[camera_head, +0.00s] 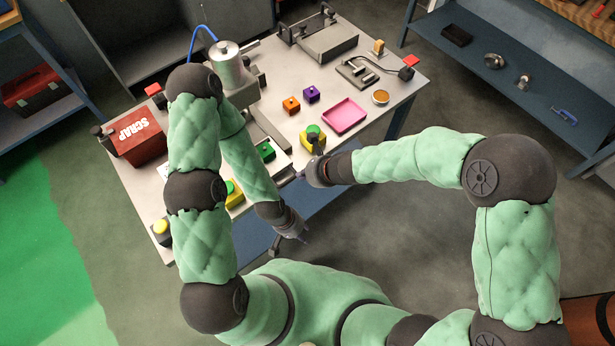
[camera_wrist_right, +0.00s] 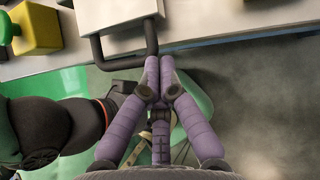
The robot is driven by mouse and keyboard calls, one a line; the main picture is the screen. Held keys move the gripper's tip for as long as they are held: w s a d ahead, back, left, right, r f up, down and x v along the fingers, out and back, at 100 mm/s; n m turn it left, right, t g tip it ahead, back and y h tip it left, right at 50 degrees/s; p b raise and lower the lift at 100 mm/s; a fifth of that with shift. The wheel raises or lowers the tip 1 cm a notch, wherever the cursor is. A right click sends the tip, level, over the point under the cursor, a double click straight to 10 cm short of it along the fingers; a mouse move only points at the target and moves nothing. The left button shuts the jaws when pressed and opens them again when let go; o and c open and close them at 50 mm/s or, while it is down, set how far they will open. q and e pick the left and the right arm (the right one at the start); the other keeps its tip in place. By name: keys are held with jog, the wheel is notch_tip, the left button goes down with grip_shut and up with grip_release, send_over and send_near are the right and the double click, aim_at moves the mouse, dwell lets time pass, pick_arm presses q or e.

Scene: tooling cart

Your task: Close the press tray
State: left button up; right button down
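The press tray (camera_head: 282,163) is a pale slab sticking out from the press toward me, with a green block (camera_head: 266,150) on it. Its front (camera_wrist_right: 115,12) and dark loop handle (camera_wrist_right: 125,58) show in the right wrist view. My right gripper (camera_wrist_right: 160,60) has its purple fingertips together at the right corner of the handle, in front of the bar; whether they touch it is unclear. It also shows in the head view (camera_head: 302,175). My left gripper (camera_head: 291,241) hangs in front of the table with its fingers apart and empty.
The press (camera_head: 229,67) stands behind the tray. Yellow boxes with green buttons stand left (camera_head: 235,192) and right (camera_head: 312,138) of the tray. A red scrap bin (camera_head: 138,140) is at the left, a pink tray (camera_head: 345,116) at the right. Open floor lies before the table.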

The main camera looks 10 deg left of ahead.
aim_at(291, 163)
jog(key=w+a, duration=0.2)
jog(key=a, duration=0.1)
jog(key=shift+w+f+p, duration=0.15)
jog(key=shift+p, duration=0.25)
jog(key=shift+w+a, duration=0.25)
jog(key=shift+a, duration=0.05)
jog(key=shift+w+a, duration=0.2)
jog(key=shift+a, duration=0.1)
pick_arm(q)
jog(key=shift+w+a+r, duration=0.25)
jog(key=shift+a+r, duration=0.05)
jog(key=shift+r, duration=0.3)
